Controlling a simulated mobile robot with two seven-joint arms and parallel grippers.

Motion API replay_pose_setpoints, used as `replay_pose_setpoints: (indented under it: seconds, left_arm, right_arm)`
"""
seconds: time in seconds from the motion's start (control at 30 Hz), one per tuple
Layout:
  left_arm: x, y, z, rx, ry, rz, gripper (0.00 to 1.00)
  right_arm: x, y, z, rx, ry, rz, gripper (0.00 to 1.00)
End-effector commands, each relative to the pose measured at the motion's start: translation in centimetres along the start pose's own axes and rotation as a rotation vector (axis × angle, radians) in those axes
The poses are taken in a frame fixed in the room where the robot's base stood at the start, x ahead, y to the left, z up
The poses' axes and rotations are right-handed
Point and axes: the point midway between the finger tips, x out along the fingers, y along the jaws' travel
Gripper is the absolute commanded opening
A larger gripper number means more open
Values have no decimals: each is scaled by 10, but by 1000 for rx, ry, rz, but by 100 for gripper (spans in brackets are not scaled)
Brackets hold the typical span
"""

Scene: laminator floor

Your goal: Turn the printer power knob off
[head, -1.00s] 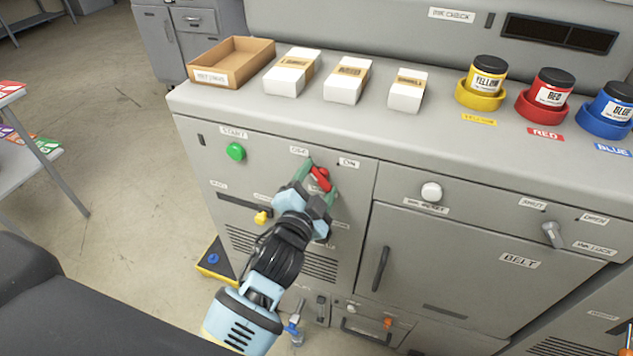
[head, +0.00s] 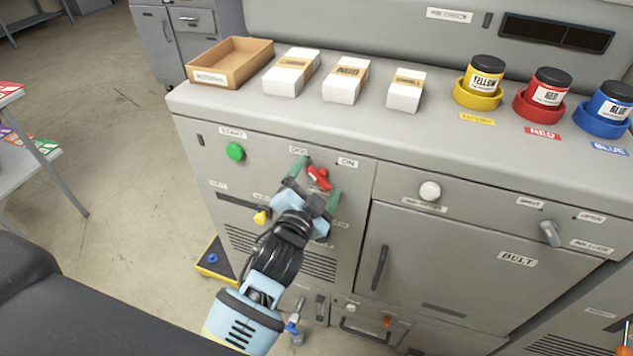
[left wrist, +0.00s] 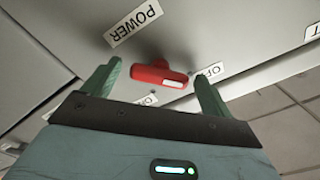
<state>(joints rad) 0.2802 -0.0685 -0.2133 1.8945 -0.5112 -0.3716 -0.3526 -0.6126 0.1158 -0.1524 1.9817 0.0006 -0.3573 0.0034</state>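The red power knob (head: 318,178) is on the printer's front panel, between the OFF label (head: 298,151) and the ON label (head: 348,162). In the left wrist view the red knob (left wrist: 160,74) shows a white stripe on the end beside the OFF label (left wrist: 210,73). The POWER label (left wrist: 134,23) is above it there. My left gripper (head: 318,180) is open, with its green fingers apart on either side of the knob. In the left wrist view the gripper (left wrist: 158,82) shows gaps between both fingers and the knob. My right gripper is not in view.
A green start button (head: 235,151) and a yellow knob (head: 262,217) are nearby on the panel. The white knob (head: 430,191) and the grey lever (head: 550,233) are to the right. Ink jars, white boxes and a brown tray (head: 228,67) are on top.

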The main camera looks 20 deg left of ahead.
Motion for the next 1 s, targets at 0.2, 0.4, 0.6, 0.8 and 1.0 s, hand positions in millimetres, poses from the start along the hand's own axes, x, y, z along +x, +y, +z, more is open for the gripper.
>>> replay_pose_setpoints:
  seconds: [0.2, 0.4, 0.6, 0.8, 1.0]
  left_arm:
    - [-1, 0, 0, 3, -1, 0, 85]
    - [-18, 1, 2, 2, -2, 2, 85]
    - [-50, 2, 2, 2, -3, 3, 85]
    - [-72, 1, 1, 2, -2, 2, 85]
    - [-78, 0, 0, 2, -1, 0, 85]
  right_arm:
    - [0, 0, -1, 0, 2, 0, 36]
    - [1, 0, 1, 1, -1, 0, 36]
    - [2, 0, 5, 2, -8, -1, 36]
    - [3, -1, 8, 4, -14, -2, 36]
    - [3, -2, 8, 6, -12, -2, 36]
